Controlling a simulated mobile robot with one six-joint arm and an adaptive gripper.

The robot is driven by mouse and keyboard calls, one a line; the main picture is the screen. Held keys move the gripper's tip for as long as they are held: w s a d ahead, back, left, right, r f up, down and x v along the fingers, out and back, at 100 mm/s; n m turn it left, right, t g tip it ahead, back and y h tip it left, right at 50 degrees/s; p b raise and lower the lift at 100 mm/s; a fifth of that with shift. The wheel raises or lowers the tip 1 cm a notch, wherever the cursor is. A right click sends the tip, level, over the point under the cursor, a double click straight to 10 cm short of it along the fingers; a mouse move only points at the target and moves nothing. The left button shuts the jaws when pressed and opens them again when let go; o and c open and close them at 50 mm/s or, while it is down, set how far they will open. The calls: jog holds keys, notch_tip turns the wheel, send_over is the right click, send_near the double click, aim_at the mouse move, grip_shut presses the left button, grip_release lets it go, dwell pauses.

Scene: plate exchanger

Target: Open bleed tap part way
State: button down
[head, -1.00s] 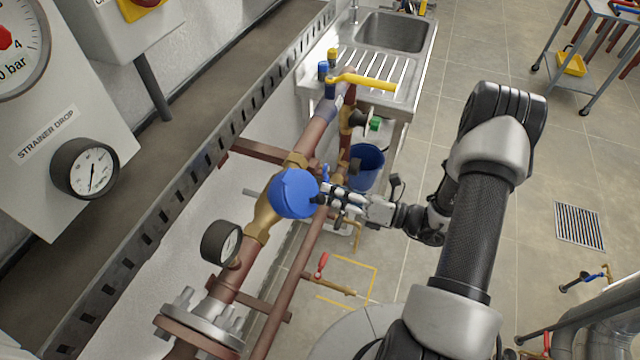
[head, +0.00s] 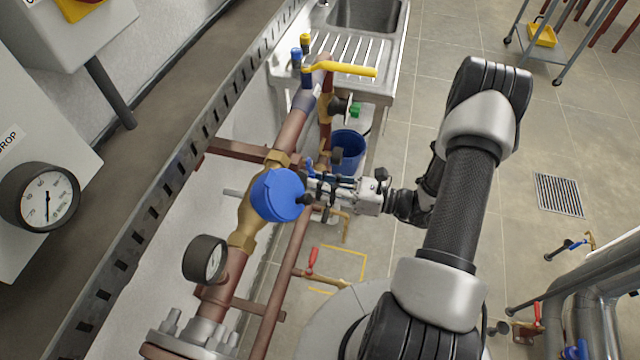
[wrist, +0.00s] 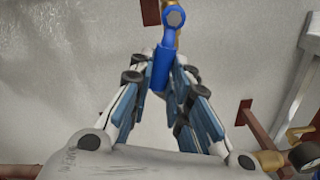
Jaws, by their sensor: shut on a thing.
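A blue lever handle (wrist: 161,66) with a grey hex nut at its far end sits on a brass fitting in the wrist view. I take it to be the bleed tap. My gripper (wrist: 160,82) is shut on the lever, with a finger on each side of it. In the head view my gripper (head: 314,188) is beside the blue round cap (head: 277,195) on the brass valve body (head: 247,222). A small bit of blue shows above the fingers there, and most of the lever is hidden behind them. I cannot tell its exact angle.
A copper pipe (head: 293,133) runs towards the yellow lever (head: 340,69) by the sink (head: 365,15). A blue bucket (head: 347,148) stands behind my gripper. A pressure gauge (head: 205,258) and a red-handled tap (head: 313,262) are nearer.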

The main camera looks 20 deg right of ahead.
jog(key=c, duration=1.5)
grip_release()
jog(key=v, duration=1.2)
jog(key=shift+s, duration=0.1)
